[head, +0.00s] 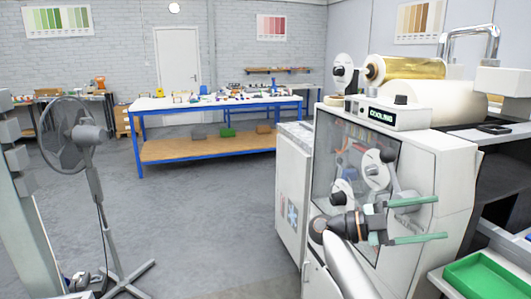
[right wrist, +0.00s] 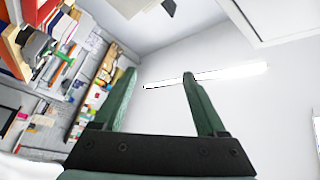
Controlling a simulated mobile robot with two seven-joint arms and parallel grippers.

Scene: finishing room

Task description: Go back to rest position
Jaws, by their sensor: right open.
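My right gripper (head: 418,220) is raised in front of the white machine's glass front, with its two green fingers apart and pointing right in the head view. It is open, and nothing shows between the fingers. In the right wrist view the same open fingers (right wrist: 160,100) stand apart against a pale wall and ceiling. My left gripper is not in view.
The white machine (head: 440,150) with a gold roll (head: 412,68) stands close at the right. A green tray (head: 485,276) lies at the lower right. A standing fan (head: 78,140) is at left. A blue-framed workbench (head: 138,140) stands behind clear grey floor.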

